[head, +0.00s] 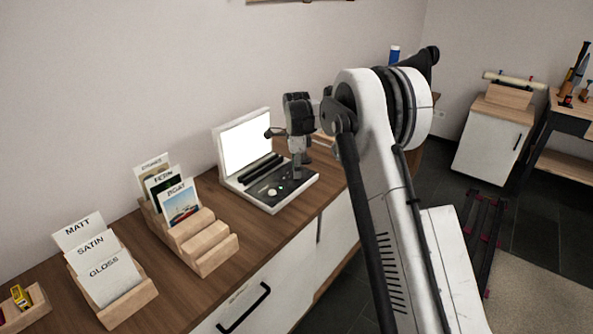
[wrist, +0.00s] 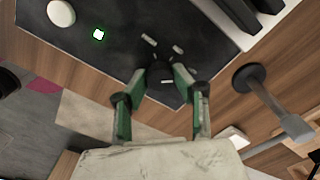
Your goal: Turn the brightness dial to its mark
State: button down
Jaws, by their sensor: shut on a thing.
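The device with a lit white screen (head: 246,142) stands open on the wooden counter, its dark control panel (head: 262,189) facing up. My gripper (head: 298,176) points down at the panel's right part. In the wrist view my gripper (wrist: 166,78) has its two green-and-black fingers closed around the small dark brightness dial (wrist: 163,66). The dial is mostly hidden between the fingertips, and its pointer cannot be made out. Short white marks (wrist: 149,40) lie on the panel around it; I cannot tell which is the target mark.
Black rollers (head: 262,167) lie below the screen. Wooden card racks (head: 205,243) stand to the left. A grey stand with a black round end (wrist: 249,77) is close right of the gripper.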

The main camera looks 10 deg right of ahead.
jog(key=c, duration=1.4)
grip_release()
jog(key=shift+r, duration=0.1)
notch_tip(320, 180, up, 12)
jog(key=shift+f, duration=0.1)
